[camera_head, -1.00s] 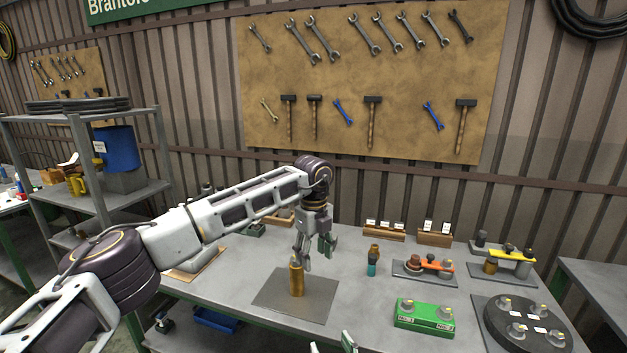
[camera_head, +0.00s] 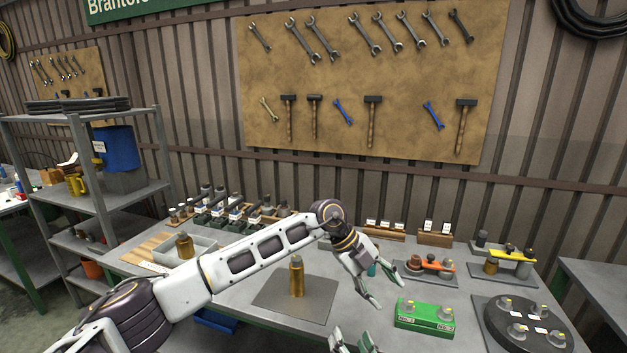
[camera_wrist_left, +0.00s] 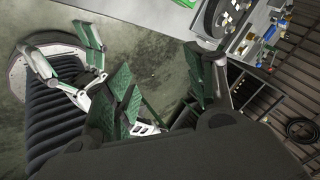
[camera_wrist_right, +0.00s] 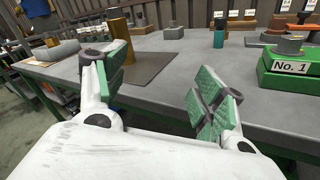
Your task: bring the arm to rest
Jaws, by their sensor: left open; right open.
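My left gripper (camera_head: 385,292) is open and empty in the head view, in the air above the front of the table between the grey mat and the green block. It also shows open in the left wrist view (camera_wrist_left: 165,95). My right gripper (camera_head: 352,342) is at the bottom edge of the head view, below the left one. In the right wrist view it is open and empty (camera_wrist_right: 160,90) at the table's front edge. A brass cylinder (camera_head: 297,278) stands upright on the grey mat (camera_head: 270,297), apart from both grippers.
The green block (camera_head: 425,316) and a round dark fixture (camera_head: 495,325) stand at the front right of the table. An orange-topped fixture (camera_head: 432,266) is behind the block. A grey tray (camera_head: 205,247) holding a brass part is at the left. A shelf (camera_head: 80,112) stands further left.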

